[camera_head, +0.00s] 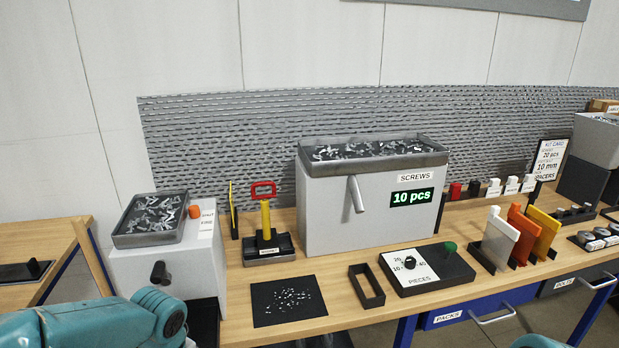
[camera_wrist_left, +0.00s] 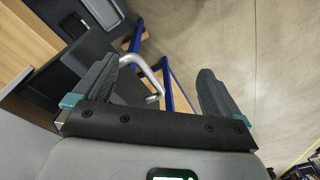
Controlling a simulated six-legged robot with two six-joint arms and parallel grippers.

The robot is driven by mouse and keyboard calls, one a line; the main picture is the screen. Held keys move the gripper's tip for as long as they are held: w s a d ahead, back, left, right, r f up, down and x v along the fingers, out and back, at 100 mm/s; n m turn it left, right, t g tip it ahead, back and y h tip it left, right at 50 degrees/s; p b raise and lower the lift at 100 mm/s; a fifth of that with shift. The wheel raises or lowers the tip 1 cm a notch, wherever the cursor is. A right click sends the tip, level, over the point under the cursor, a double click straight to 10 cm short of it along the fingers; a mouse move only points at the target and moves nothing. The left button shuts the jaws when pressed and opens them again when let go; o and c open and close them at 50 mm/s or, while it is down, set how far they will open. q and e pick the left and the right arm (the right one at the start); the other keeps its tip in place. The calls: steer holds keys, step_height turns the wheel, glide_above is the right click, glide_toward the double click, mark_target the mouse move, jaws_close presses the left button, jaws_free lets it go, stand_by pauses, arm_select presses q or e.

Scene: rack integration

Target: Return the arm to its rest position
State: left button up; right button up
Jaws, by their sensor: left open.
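My left gripper (camera_wrist_left: 165,85) shows in the left wrist view with its two dark fingers spread wide apart. A small teal part of mine shows at the bottom edge on the right. My right gripper is not in either view.
The wooden bench (camera_head: 239,327) carries a screw dispenser (camera_head: 330,208) reading 10 pcs, a smaller dispenser (camera_head: 150,265), a black mat (camera_head: 262,315) with small parts and a dial box (camera_head: 445,277). In the wrist view, a metal handle (camera_wrist_left: 150,72) is beside the left finger. Open floor (camera_wrist_left: 220,35) lies beyond.

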arm_select(q)
steer(key=s+d+f+m+h, duration=0.1)
steer(key=s+d+f+m, duration=0.2)
steer(key=f, duration=0.4)
steer(key=s+d+f+m+h, duration=0.2)
steer(key=s+d+f+m, duration=0.2)
steer(key=s+f, duration=0.3)
steer(key=s+d+f+m+h, duration=0.2)
steer(key=s+d+f, duration=0.3)
steer(key=f, duration=0.4)
steer(key=shift+s+d+f+m+t, duration=0.2)
steer(key=shift+s+d+m+t, duration=0.25)
steer(key=shift+m, duration=0.45)
steer(key=shift+d, duration=0.1)
